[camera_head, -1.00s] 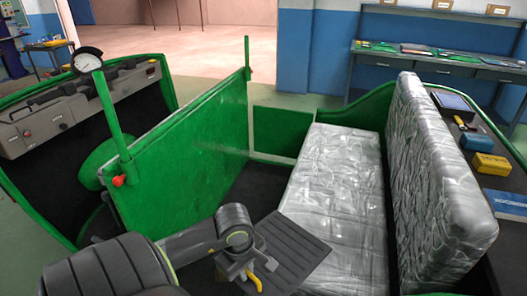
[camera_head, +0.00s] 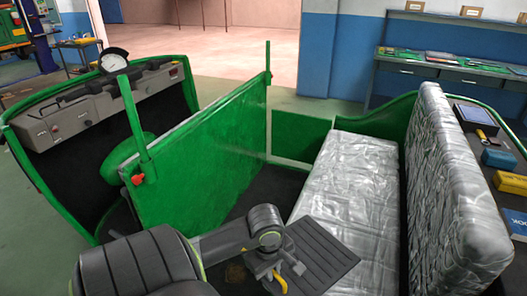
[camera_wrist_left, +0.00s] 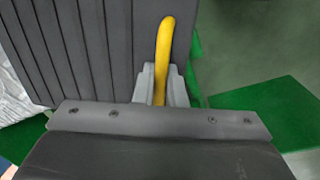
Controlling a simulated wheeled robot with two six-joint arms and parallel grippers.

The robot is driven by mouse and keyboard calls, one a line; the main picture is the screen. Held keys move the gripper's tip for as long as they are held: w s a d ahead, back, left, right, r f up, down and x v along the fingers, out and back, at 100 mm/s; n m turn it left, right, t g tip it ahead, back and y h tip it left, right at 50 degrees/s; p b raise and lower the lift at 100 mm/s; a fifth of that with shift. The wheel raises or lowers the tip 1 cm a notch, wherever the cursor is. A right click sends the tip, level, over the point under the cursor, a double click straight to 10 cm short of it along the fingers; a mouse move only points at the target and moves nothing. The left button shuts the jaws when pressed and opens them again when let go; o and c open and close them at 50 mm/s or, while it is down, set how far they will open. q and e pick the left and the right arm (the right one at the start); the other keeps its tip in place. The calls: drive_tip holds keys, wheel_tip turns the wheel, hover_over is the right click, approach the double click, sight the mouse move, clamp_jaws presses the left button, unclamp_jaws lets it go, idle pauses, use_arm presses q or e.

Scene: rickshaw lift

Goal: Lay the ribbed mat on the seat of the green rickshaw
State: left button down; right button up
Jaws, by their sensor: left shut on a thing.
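The dark grey ribbed mat (camera_head: 322,257) is in my left gripper (camera_head: 277,277), which is shut on its near left edge. The mat overlaps the near left part of the seat in the head view; whether it touches the seat I cannot tell. Its ribs fill the upper left of the left wrist view (camera_wrist_left: 80,45), beside a curved yellow piece at the gripper. The seat (camera_head: 350,170) of the green rickshaw (camera_head: 210,155) has a shiny, wrinkled silver-grey cover and is otherwise bare. My right gripper is out of view.
The seat's tall backrest (camera_head: 455,170) stands on the right. A green partition with a post and red knob (camera_head: 137,179) stands left of the seat. A round gauge (camera_head: 113,60) sits on the dashboard. A yellow box (camera_head: 508,184) lies on the shelf behind the backrest.

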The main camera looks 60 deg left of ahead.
sight(305, 243)
use_arm(q)
drive_tip(key=w+a, duration=0.1)
drive_tip(key=w, duration=0.3)
drive_tip(key=w+a, duration=0.1)
drive_tip(key=w, duration=0.4)
drive_tip(key=w+a, duration=0.1)
drive_tip(key=w, duration=0.4)
drive_tip(key=shift+a, duration=0.1)
drive_tip(key=w+a+b, duration=0.3)
drive_tip(key=w+b, duration=0.1)
drive_tip(key=w, duration=0.7)
wheel_tip(305, 243, down, 9)
drive_tip(key=b, duration=0.8)
drive_tip(key=shift+d, duration=0.15)
drive_tip(key=shift+f+b, duration=0.8)
drive_tip(key=shift+b, duration=0.05)
drive_tip(key=shift+f+b, duration=0.4)
unclamp_jaws()
